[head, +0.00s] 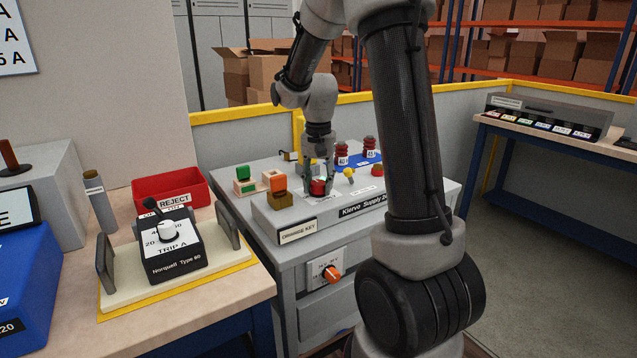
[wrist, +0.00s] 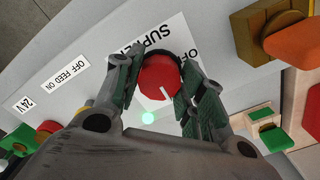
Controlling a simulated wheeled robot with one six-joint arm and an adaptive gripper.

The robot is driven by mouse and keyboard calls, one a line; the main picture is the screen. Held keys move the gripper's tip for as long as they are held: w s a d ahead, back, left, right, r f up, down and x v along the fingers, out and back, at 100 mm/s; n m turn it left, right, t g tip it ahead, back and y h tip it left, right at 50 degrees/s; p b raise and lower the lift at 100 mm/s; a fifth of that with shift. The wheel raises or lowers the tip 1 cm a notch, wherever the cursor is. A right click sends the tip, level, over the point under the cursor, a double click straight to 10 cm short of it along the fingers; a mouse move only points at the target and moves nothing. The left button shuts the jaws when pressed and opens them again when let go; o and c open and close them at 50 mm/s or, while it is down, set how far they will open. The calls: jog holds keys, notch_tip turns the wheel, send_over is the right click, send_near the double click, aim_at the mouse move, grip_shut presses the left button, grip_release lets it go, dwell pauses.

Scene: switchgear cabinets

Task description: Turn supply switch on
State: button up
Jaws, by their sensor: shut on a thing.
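The supply switch is a round red knob (wrist: 160,78) with a white pointer line, on a white label plate (wrist: 150,38). Part of the word SUPPLY and the start of another word, "OF", show beside it; the rest of the plate is hidden by my fingers. My gripper (wrist: 161,84) is shut on the knob, one green-padded finger on each side. The pointer line runs toward the lower right in the wrist view.
An orange block-like piece (head: 277,183) and a green-topped block (head: 243,180) stand left of the knob. Red stacked posts (head: 342,153) and a yellow knob (head: 349,173) stand right. An orange rotary switch (head: 331,273) is on the console front. A red REJECT bin (head: 170,191) sits further left.

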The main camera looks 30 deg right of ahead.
aim_at(318, 183)
dwell(0.3)
jog(key=o, duration=1)
notch_tip(318, 183, up, 12)
dwell(0.3)
